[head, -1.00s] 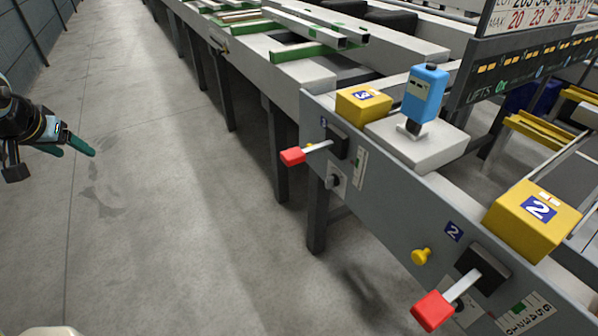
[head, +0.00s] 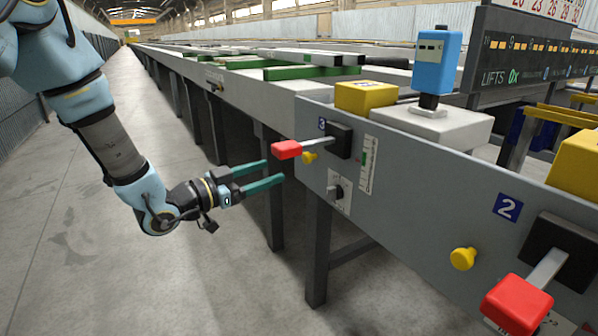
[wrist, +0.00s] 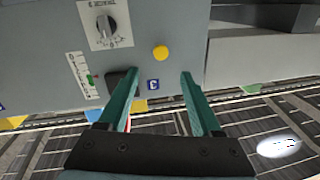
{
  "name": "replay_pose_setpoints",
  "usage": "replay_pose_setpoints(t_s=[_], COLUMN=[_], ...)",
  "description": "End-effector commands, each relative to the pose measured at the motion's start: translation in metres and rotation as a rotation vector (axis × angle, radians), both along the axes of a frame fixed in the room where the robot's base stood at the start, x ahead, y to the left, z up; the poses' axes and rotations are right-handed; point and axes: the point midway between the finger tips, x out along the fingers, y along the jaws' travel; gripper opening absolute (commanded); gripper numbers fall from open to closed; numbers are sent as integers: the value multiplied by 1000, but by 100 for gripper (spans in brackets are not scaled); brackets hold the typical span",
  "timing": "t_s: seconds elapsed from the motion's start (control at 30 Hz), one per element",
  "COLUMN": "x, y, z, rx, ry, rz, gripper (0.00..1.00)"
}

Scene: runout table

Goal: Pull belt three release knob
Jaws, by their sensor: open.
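The belt three release knob (head: 309,157) is small, round and yellow, on the grey panel beside the red lever of station 3 (head: 287,150). The knob also shows in the wrist view (wrist: 160,53), ahead of and between the finger lines, near the blue number label (wrist: 153,85). My gripper (head: 275,171) is open and empty, left of the panel, its teal fingers pointing at it. In the wrist view, my gripper (wrist: 157,74) has its fingers apart, with the knob beyond the tips and not touched. The left finger partly covers the black lever block (wrist: 117,80).
A grey rotary switch (head: 337,190) sits below the station 3 lever. Station 2 has its own yellow knob (head: 463,258) and red lever (head: 517,303) at front right. A blue device (head: 437,60) stands on the panel top. The floor at left is clear.

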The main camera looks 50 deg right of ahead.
Motion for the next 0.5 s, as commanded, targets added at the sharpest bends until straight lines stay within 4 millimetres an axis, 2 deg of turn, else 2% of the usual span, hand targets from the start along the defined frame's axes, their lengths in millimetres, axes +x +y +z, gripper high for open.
replay_pose_setpoints(t_s=[0.5], x=[-19], y=[-84], z=[-1], rx=[2], ry=[0], rz=[2], gripper=[66])
